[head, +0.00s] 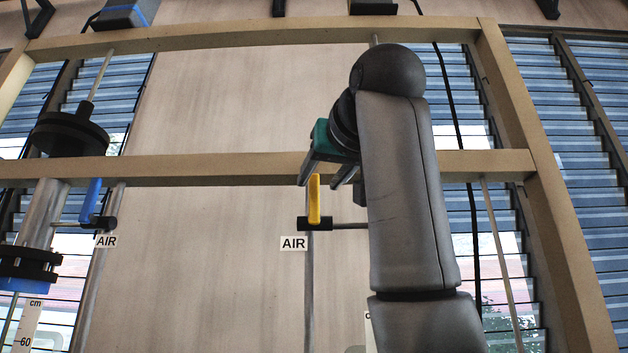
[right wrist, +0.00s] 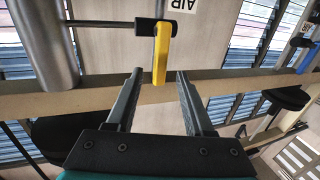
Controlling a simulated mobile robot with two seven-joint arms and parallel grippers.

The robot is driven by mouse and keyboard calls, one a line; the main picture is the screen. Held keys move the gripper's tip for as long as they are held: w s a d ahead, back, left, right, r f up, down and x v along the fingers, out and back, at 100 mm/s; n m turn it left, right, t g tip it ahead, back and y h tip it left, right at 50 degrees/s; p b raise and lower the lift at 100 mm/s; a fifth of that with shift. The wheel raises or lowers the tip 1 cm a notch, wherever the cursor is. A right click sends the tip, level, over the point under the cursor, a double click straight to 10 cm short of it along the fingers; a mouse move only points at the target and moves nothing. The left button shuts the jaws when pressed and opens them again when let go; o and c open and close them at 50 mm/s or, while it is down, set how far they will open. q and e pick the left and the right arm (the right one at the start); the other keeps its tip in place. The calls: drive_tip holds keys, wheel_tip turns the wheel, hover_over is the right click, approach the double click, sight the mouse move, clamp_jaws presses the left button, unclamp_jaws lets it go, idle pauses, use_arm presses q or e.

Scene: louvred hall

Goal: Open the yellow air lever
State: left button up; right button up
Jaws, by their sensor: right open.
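The yellow air lever (head: 314,200) points upward from a black valve on a thin vertical pipe, above an AIR label (head: 293,243). It also shows in the right wrist view (right wrist: 161,52), where its free end lies near the gap between my fingertips. My right gripper (head: 328,177) is open, just above and around the lever's upper end in the head view. In the right wrist view my right gripper (right wrist: 156,74) has nothing clamped between its fingers. I cannot tell whether a finger touches the lever. My left gripper is not in view.
A blue lever (head: 91,201) with its own AIR label stands at the left, beside a metal cylinder with black flanges (head: 68,134). A horizontal wooden beam (head: 200,168) runs just behind the lever's top. Louvred windows (head: 580,150) are at the sides. My right arm hides part of the right side.

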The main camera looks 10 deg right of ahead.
sight(315, 187)
drive_tip(key=w+p, duration=0.1)
drive_tip(key=w, duration=0.1)
drive_tip(key=shift+w+r, duration=0.1)
drive_tip(key=shift+w, duration=0.6)
drive_tip(key=shift+w+p, duration=0.4)
drive_tip(key=shift+w, duration=0.1)
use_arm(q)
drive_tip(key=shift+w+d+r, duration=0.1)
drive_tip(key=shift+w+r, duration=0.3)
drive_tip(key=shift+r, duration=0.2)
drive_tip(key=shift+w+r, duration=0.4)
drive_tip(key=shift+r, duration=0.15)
use_arm(e)
drive_tip(key=shift+s, duration=0.1)
drive_tip(key=shift+c, duration=0.9)
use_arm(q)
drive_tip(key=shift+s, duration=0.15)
use_arm(e)
clamp_jaws()
